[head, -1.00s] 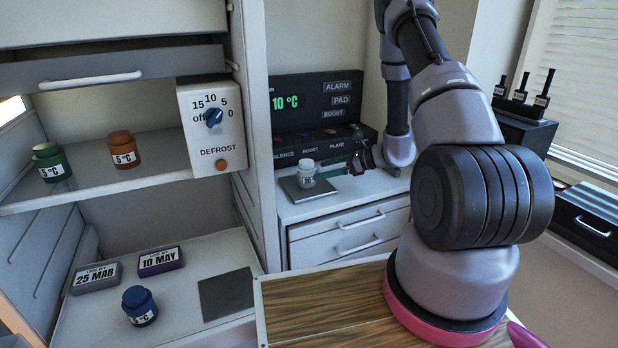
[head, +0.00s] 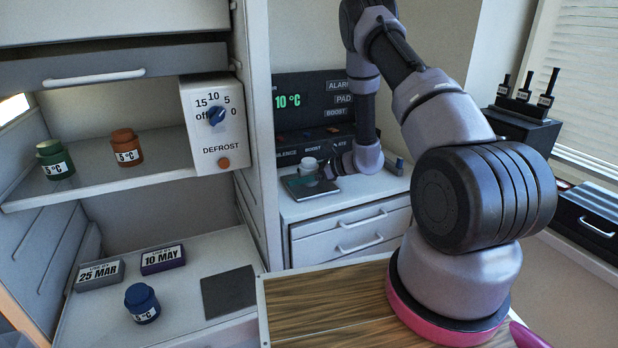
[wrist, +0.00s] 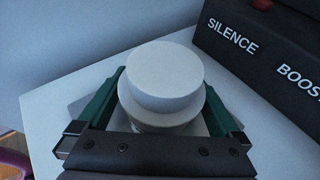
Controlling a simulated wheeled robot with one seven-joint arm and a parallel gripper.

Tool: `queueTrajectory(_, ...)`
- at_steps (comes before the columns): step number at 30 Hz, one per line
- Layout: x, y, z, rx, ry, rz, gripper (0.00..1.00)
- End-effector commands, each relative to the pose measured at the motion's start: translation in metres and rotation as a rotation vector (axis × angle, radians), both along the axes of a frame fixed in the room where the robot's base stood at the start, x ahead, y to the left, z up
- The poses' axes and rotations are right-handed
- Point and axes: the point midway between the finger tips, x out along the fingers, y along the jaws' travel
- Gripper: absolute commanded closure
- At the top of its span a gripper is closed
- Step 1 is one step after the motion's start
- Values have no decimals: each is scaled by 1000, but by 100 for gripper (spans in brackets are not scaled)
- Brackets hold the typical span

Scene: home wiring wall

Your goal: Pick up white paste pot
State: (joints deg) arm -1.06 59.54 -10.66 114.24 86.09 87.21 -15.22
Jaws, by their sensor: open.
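The white paste pot (head: 309,167) stands upright on a dark square pad (head: 300,188) on the white cabinet top at the back. My gripper (head: 326,171) is low beside the pot, reaching in from the right. In the wrist view the pot's round lid (wrist: 164,78) is close up, between the two green fingers of my gripper (wrist: 162,112). The fingers are open, one on each side of the pot. I cannot tell whether either finger touches it. The pot's lower part is hidden by the gripper.
A dark control panel (head: 313,112) with labelled buttons stands behind the pot. A fridge with a defrost dial box (head: 217,122) is at left, holding green (head: 54,160), orange (head: 127,148) and blue (head: 142,303) pots. A wooden board (head: 320,305) lies in front.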

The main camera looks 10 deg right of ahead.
Motion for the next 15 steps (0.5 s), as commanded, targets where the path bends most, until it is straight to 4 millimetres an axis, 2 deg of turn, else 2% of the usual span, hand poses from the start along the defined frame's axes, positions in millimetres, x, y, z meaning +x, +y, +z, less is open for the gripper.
queueTrajectory(1,0,0,0,0,0,0,0)
queueTrajectory(5,0,0,0,0,0,0,50)
queueTrajectory(6,0,0,0,0,0,0,65)
queueTrajectory(9,0,0,0,0,0,0,100)
queueTrajectory(15,0,0,1,1,0,0,100)
